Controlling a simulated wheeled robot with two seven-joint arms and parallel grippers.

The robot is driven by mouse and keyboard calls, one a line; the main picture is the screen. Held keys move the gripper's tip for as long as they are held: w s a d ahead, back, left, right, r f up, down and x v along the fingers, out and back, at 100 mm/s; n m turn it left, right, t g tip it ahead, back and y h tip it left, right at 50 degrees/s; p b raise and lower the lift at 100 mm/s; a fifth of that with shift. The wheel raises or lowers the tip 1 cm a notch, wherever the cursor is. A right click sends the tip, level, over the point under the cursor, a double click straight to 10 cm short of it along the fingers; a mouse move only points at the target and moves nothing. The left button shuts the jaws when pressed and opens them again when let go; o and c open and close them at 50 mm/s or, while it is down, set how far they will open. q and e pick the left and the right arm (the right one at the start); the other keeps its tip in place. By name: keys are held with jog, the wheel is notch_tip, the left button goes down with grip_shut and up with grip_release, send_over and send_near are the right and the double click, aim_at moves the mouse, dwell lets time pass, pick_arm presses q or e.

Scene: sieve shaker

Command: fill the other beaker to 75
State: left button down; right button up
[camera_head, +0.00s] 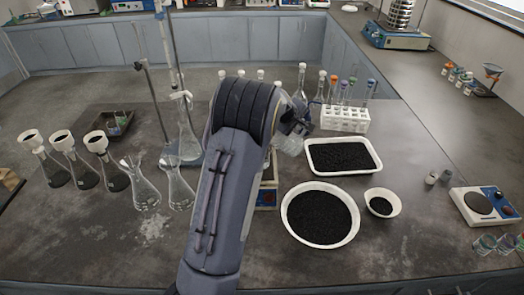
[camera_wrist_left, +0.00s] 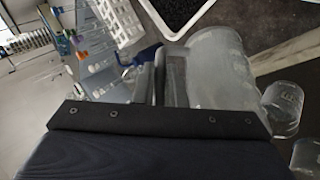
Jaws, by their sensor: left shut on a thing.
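My left gripper (camera_wrist_left: 160,75) is shut on a clear glass beaker (camera_wrist_left: 220,70), which looks tilted in the left wrist view. In the head view my left arm comes up from the bottom centre, and the held beaker (camera_head: 291,145) shows beside its wrist, left of the tray. The arm hides the fingertips there. Two more glass vessels (camera_wrist_left: 283,105) show at the right of the wrist view. A large round white bowl (camera_head: 349,232) and a small bowl (camera_head: 397,206) hold black granules. My right gripper is not in view.
A white tray (camera_head: 313,167) of black granules lies behind the large bowl, near a white tube rack (camera_head: 345,118). A balance (camera_head: 266,199) is partly hidden by my arm. Flasks and funnels (camera_head: 62,138) stand left. A hotplate (camera_head: 484,206) and small glassware (camera_head: 487,243) stand right.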

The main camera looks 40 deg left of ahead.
pick_arm(q)
jog(key=shift+w+d+f+g, duration=0.2)
jog(key=shift+w+f+g, duration=0.1)
jog(key=w+d+f+m+g+y, duration=0.2)
jog(key=w+d+f+g+y, duration=0.1)
jog(key=w+f+g, duration=0.3)
jog(key=shift+d+g+y, duration=0.3)
jog(key=shift+y, duration=0.2)
jog(key=shift+f, duration=0.15)
